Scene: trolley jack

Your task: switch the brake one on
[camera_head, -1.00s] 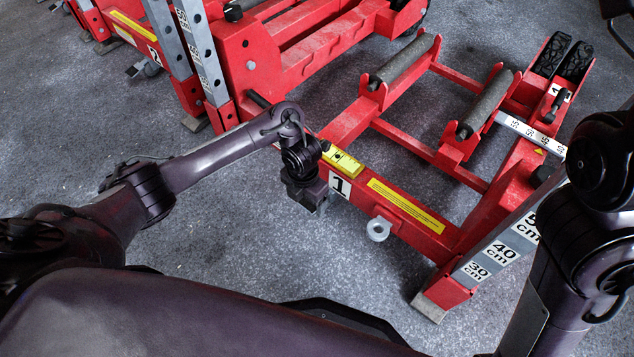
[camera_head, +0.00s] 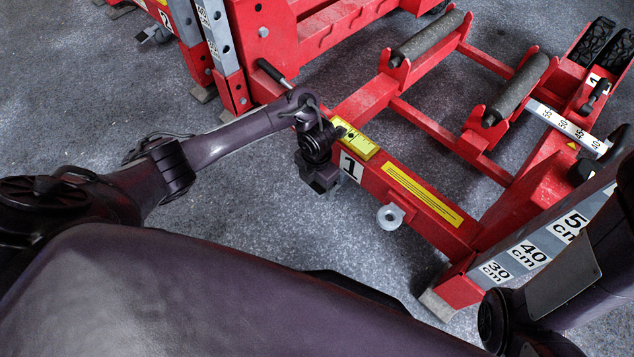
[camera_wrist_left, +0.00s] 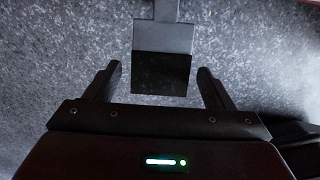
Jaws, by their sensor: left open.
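The red trolley jack labelled 1 (camera_head: 430,195) stands on the floor in the head view. In the left wrist view, a grey pedal arm with a black square pad (camera_wrist_left: 162,73), which looks like brake one, comes in from the top. My left gripper (camera_wrist_left: 158,69) is open, with one finger on each side of the pad and visible gaps on both sides. In the head view my left gripper (camera_head: 319,178) is low beside the number 1 label and hides the pedal. My right arm shows at the right edge; its gripper is out of view.
A second red jack labelled 2 (camera_head: 165,18) stands at the upper left, with a similar grey and black pedal (camera_head: 153,35). A metal ring (camera_head: 390,217) sticks out of jack 1's near side. Bare grey floor (camera_head: 80,115) lies at the left.

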